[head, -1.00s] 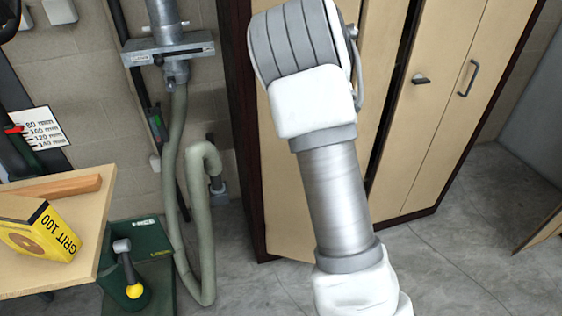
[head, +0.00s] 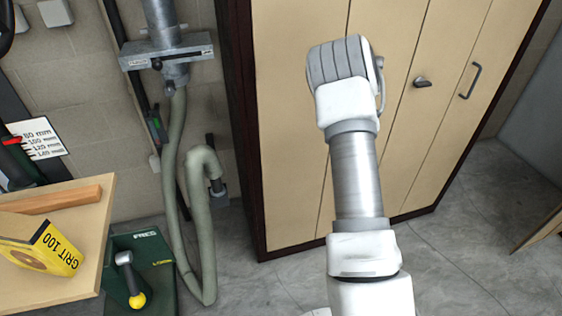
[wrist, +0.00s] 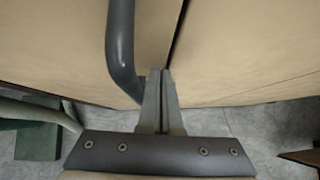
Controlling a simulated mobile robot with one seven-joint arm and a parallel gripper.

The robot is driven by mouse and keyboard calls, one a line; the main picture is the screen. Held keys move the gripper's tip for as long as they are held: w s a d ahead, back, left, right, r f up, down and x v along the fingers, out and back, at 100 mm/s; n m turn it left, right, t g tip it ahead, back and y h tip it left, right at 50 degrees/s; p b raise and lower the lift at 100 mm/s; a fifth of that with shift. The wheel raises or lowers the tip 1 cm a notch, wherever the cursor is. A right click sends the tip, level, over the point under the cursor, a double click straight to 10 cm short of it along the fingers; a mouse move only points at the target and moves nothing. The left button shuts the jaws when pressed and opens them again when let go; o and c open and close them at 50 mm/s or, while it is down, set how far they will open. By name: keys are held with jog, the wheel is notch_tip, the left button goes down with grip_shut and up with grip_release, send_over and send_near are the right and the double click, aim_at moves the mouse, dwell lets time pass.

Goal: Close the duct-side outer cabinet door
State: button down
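The tan duct-side outer cabinet door (head: 290,120) is the leftmost panel in the head view and looks flush with the cabinet front. In the wrist view a dark bar handle (wrist: 121,45) stands on a tan door panel (wrist: 60,45), left of a narrow dark seam. My gripper (wrist: 161,72) has its two fingers together with nothing visible between them. The fingers are just right of the handle's lower end, in front of the panel by the seam. Whether they touch the door is unclear. In the head view my arm hides the gripper and part of the doors.
The grey duct hose (head: 205,215) hangs left of the cabinet. A green machine base (head: 150,265) stands on the floor. A workbench (head: 85,235) with a yellow grit box (head: 40,245) is at left. Bare floor (head: 440,260) lies at the right front.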

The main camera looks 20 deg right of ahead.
jog(key=shift+w+r, duration=0.25)
jog(key=shift+w, duration=0.05)
dwell(0.4)
jog(key=shift+s, duration=0.15)
